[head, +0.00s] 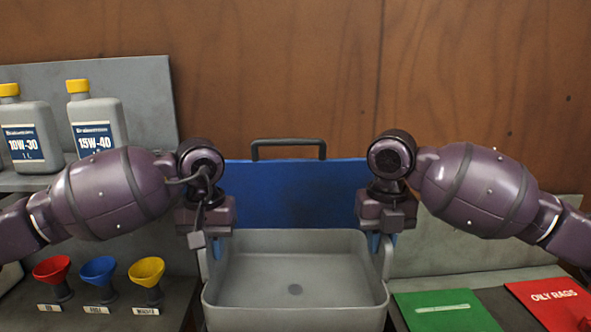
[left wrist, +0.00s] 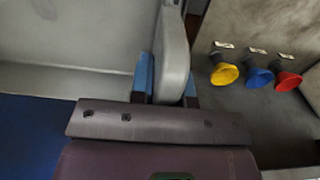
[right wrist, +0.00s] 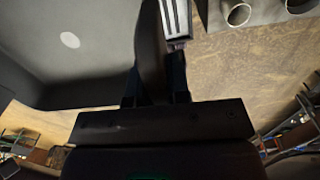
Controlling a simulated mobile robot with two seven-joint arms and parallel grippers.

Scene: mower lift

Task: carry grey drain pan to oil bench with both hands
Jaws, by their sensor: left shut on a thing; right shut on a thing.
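The oil bench (head: 170,310) shows a dark top at the left and around the pan. Whether the pan touches it is hidden.
Red (head: 52,268), blue (head: 98,270) and yellow (head: 147,271) funnels stand left of the pan. Two oil bottles (head: 95,120) stand on a shelf behind. A blue panel with a black handle (head: 295,190) is behind the pan. A green mat (head: 445,311) and red oily rags item (head: 553,300) lie right.

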